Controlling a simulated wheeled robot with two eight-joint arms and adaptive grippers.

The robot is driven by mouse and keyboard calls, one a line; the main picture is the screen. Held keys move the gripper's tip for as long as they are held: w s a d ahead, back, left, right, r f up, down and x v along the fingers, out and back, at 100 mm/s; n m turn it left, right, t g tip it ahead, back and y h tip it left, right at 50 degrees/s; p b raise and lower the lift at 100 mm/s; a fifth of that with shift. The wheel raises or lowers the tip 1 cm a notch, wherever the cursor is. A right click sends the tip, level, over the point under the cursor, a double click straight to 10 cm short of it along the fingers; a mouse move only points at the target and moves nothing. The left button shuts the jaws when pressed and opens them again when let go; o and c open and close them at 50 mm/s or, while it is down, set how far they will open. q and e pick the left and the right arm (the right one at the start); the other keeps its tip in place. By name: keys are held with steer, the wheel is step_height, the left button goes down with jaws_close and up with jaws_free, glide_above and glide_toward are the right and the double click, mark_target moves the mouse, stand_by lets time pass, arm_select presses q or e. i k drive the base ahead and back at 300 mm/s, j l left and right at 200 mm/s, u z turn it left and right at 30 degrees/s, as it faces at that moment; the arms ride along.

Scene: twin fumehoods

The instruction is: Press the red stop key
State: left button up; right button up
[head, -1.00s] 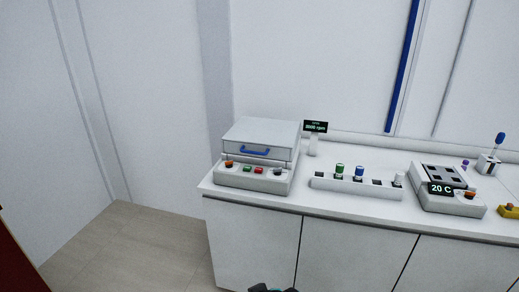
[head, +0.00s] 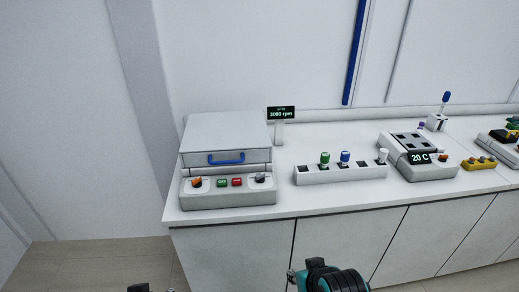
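The red stop key (head: 237,182) is a small red button on the sloped front panel of a white benchtop machine (head: 228,199) with a closed lid. A green key (head: 222,183) sits just left of it. An orange-marked knob (head: 197,183) is at the panel's left end and a grey-black knob (head: 260,178) at its right end. The key is unobstructed. Dark and teal parts of my arms show at the bottom edge, well below and apart from the panel. No gripper fingertips can be made out there.
A display (head: 281,114) reading 3000 rpm stands behind the machine. To the right are a white rack (head: 340,175) with coloured-cap vials, a heater block (head: 415,170) showing 20 C, and a yellow button box (head: 478,162). Cabinets front the bench (head: 240,213); floor is open at left.

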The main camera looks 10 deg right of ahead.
mark_target(235, 181)
steer(key=i+j+z, duration=0.25)
steer(key=j+z, duration=0.25)
steer(key=i+j+z, duration=0.3)
steer(key=j, duration=0.2)
steer(key=j+z, duration=0.35)
steer(key=j, duration=0.75)
steer(key=k, duration=0.55)
